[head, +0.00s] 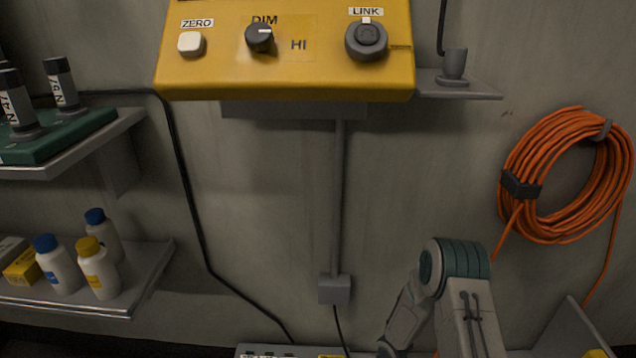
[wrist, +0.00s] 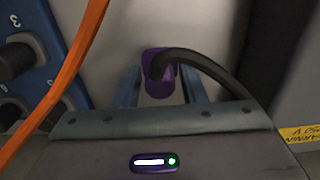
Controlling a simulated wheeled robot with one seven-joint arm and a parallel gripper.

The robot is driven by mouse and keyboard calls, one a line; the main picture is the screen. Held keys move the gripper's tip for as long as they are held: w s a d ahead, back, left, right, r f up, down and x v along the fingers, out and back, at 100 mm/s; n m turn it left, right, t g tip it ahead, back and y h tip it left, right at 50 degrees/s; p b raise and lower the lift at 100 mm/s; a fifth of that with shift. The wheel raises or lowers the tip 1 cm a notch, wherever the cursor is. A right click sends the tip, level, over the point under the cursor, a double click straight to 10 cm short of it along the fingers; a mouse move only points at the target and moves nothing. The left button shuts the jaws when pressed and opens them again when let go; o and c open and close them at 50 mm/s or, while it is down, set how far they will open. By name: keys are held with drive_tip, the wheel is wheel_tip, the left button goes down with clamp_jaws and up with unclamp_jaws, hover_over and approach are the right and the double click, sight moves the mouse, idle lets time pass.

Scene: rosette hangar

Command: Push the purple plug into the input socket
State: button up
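The purple plug (wrist: 160,88) is in the middle of the wrist view, with a thick black cable bending from it to the right. My gripper (wrist: 160,70) has its two blue fingers on either side of the plug and appears shut on it. In the head view my arm reaches down at the lower right; the gripper and plug are out of that view. I cannot identify the input socket in either view.
A blue panel (wrist: 42,20) with dark round fittings is at left in the wrist view, and an orange cable (wrist: 62,85) crosses before it. The head view shows a yellow box (head: 285,75), shelves with bottles (head: 98,270) at left and an orange coil (head: 530,225) at right.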

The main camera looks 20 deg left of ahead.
clamp_jaws()
drive_tip(key=shift+r+p, duration=2.05)
drive_tip(key=shift+r, duration=1)
drive_tip(key=shift+a, duration=0.1)
drive_tip(key=s+a+r, duration=0.1)
drive_tip(key=a, duration=0.4)
drive_tip(key=s+a+r, duration=0.1)
drive_tip(key=a, duration=0.4)
drive_tip(key=s+a+r, duration=0.1)
drive_tip(key=a+r, duration=0.1)
drive_tip(key=a, duration=0.3)
drive_tip(key=shift+a+r, duration=0.1)
drive_tip(key=shift+a, duration=0.3)
drive_tip(key=s+a+r, duration=0.3)
drive_tip(key=s+a, duration=0.4)
drive_tip(key=a, duration=0.2)
drive_tip(key=s+a+r, duration=0.3)
drive_tip(key=s+a, duration=0.4)
drive_tip(key=a, duration=0.2)
drive_tip(key=shift+d+f, duration=0.2)
drive_tip(key=shift+f, duration=2.65)
